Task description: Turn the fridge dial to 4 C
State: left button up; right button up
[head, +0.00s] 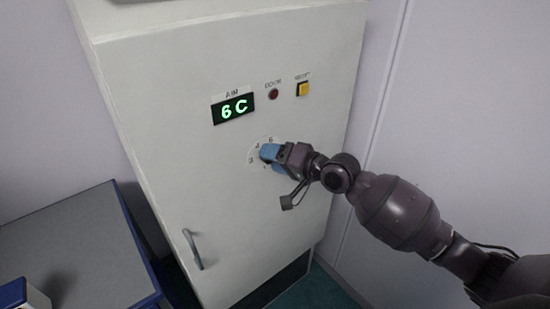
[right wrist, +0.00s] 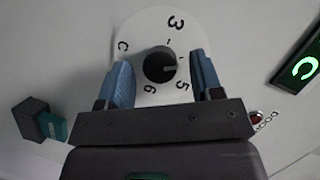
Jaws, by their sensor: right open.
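The fridge dial shows in the right wrist view as a black round knob (right wrist: 157,66) on a white plate (right wrist: 150,28) with printed numbers. I can read 3, 5, 6 and a C on the plate. A pale mark on the knob points right, between the 3 and the 5, toward my right finger. That part of the plate is partly hidden. My right gripper (right wrist: 160,76) is open, with one blue finger on each side of the knob. I cannot tell whether they touch it. In the head view, this gripper (head: 269,158) covers most of the dial. My left gripper is not in view.
A red door light (head: 273,94) and a yellow button (head: 303,89) sit above the dial. A handle (head: 193,249) is lower left. A grey table (head: 75,240) stands at left.

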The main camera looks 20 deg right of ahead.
jog(key=b+v, duration=0.1)
jog(key=v, duration=0.9)
jog(key=shift+s+d+b, duration=0.25)
jog(key=shift+s+b, duration=0.05)
jog(key=shift+s, duration=0.05)
jog(key=shift+r, duration=0.1)
